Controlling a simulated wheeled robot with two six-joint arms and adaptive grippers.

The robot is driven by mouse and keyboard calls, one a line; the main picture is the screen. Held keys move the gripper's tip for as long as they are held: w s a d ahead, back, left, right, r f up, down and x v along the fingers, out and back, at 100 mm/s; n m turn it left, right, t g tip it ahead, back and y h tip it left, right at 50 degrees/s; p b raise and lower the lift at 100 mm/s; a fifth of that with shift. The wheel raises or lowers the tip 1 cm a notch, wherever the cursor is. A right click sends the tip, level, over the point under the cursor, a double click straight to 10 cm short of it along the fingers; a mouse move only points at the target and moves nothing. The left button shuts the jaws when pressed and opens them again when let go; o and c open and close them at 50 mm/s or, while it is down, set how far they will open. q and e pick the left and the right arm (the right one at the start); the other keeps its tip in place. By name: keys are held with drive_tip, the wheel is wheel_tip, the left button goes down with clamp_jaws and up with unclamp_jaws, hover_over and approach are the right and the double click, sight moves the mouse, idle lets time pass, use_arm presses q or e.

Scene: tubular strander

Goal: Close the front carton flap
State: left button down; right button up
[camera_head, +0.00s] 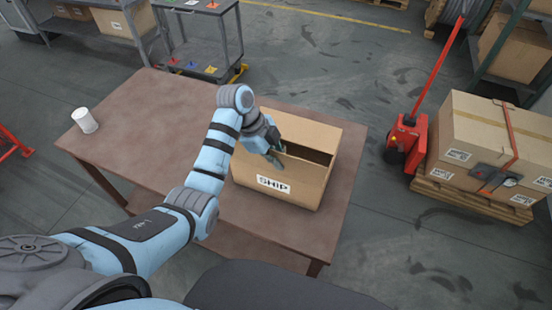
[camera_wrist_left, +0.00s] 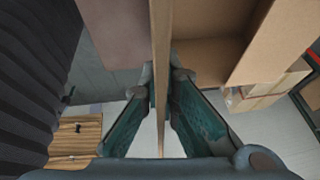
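The brown carton (camera_head: 296,194) with a "SHIP" label stands on the brown table, its top partly open with a dark gap inside. My left gripper (camera_head: 277,155) is at the upper edge of the carton's labelled front side. In the left wrist view the front carton flap (camera_wrist_left: 160,35) shows edge-on as a thin cardboard panel. It runs between the two fingers of my left gripper (camera_wrist_left: 162,78), and both fingertips appear to touch it. The carton's inside (camera_wrist_left: 210,25) lies to the right of the panel. My arm and gripper hide the carton's left part. My right gripper is not in view.
A red pallet jack (camera_head: 405,140) and a large carton on a pallet (camera_head: 490,150) stand to the right. A grey cart (camera_head: 205,55) is behind the table.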

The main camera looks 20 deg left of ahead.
use_arm(q)
drive_tip(key=shift+w+r+g, duration=0.1)
drive_tip(key=shift+w+g, duration=0.35)
drive_tip(key=shift+g, duration=0.25)
drive_tip(key=c, duration=1.8)
unclamp_jaws()
drive_tip(key=shift+c, duration=0.2)
